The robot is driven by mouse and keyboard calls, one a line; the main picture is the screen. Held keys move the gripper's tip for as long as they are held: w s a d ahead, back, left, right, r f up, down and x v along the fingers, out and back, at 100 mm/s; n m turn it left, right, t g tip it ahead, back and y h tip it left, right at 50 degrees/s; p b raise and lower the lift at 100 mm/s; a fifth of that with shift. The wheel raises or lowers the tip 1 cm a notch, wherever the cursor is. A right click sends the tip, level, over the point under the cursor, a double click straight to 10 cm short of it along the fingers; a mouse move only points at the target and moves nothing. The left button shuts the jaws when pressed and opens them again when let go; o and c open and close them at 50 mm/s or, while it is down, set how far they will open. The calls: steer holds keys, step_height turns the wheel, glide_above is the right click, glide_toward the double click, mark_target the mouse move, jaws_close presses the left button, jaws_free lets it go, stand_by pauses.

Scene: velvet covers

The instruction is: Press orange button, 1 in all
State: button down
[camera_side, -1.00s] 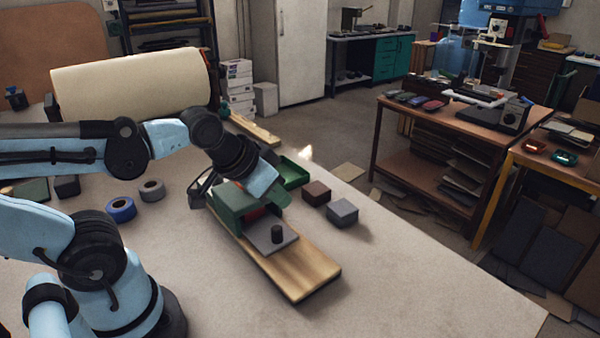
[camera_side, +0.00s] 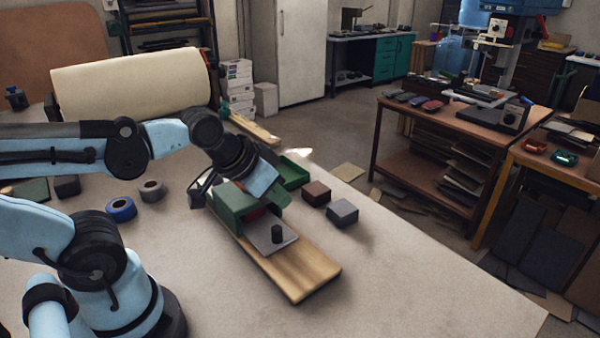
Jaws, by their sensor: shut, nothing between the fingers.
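A green housing (camera_side: 232,204) sits at the far end of a wooden board (camera_side: 305,273) on the worktable. A small red patch shows in the shade under the housing; I cannot make out an orange button. My gripper (camera_side: 266,189) is shut and empty, pointing down over the housing. Its tips are small and overlap the green housing, so I cannot tell whether they touch it.
A brown block (camera_side: 316,193) and a grey block (camera_side: 342,213) stand just right of the housing, with a green tray (camera_side: 292,173) behind. Blue tape (camera_side: 121,209) and grey tape (camera_side: 152,190) lie to the left. A large cream roll (camera_side: 130,85) stands behind. The table's right front is clear.

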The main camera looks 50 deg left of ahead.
steer(key=a+r+n+t+y, duration=0.1)
steer(key=a+r+n+y, duration=0.1)
steer(key=a+r+n, duration=0.7)
steer(key=a+n, duration=0.2)
steer(key=a, duration=0.3)
steer(key=shift+r+t, duration=0.25)
steer(key=shift+t, duration=0.15)
steer(key=shift+a+f, duration=0.1)
steer(key=shift+f, duration=4.35)
steer(key=shift+f, duration=0.1)
steer(key=shift+f, duration=0.35)
steer(key=shift+f, duration=0.8)
steer(key=shift+r, duration=1.25)
